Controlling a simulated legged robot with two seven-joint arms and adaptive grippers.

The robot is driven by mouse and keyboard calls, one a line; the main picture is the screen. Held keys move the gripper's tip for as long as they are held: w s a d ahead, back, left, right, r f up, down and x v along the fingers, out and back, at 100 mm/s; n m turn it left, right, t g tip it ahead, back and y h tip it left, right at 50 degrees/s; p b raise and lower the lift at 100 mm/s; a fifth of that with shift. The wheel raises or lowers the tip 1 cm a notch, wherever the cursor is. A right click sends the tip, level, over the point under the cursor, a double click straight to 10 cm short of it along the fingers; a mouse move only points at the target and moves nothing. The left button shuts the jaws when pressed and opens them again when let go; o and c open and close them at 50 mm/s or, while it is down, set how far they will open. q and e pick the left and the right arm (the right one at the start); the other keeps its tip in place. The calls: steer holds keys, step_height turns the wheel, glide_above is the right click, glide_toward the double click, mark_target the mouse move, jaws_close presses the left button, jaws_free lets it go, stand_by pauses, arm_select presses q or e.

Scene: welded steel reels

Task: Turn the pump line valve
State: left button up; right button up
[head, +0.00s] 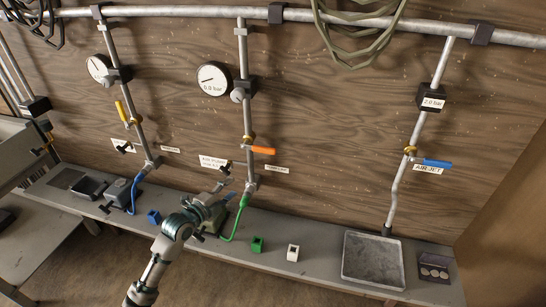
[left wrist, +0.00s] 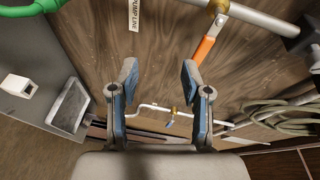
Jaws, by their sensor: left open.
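The pump line valve has an orange lever (head: 262,150) on a brass body, on the middle vertical pipe. The lever lies about level, pointing right from the pipe. In the left wrist view the orange lever (left wrist: 205,48) is just beyond the right fingertip, with a gap between them seeming to remain. A PUMP LINE label (left wrist: 134,14) is on the board there. My left gripper (head: 223,178) is below and left of the lever in the head view. Its two fingers (left wrist: 158,72) are spread apart, with nothing between them. My right gripper is in neither view.
A yellow lever (head: 121,112) is left and a blue lever (head: 437,163) right. A gauge (head: 213,79) is above the orange lever. A green hose (head: 241,212) runs beside my gripper. The bench holds a green block (head: 257,244), white block (head: 293,253) and tray (head: 346,262).

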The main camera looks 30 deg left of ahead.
arm_select(q)
step_height(320, 180, up, 8)
steer(key=s+d+m+t+h, duration=0.1)
steer(key=d+m, duration=0.1)
steer(key=m, duration=0.1)
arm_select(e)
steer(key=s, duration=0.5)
arm_select(q)
steer(key=p, duration=0.2)
glide_toward(265, 152)
steer(key=w, duration=0.3)
steer(key=w+p, duration=0.1)
steer(key=w, duration=0.2)
steer(key=w+d+p, duration=0.1)
steer(key=w, duration=0.3)
steer(key=shift+d, duration=0.1)
steer(key=shift+w+d+f+p, duration=0.1)
steer(key=shift+w+d+p, duration=0.1)
steer(key=shift+w+p, duration=0.15)
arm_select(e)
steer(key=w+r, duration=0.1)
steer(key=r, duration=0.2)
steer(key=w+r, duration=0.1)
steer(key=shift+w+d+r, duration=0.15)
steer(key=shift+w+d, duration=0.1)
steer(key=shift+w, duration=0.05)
arm_select(q)
steer(key=shift+c, duration=0.3)
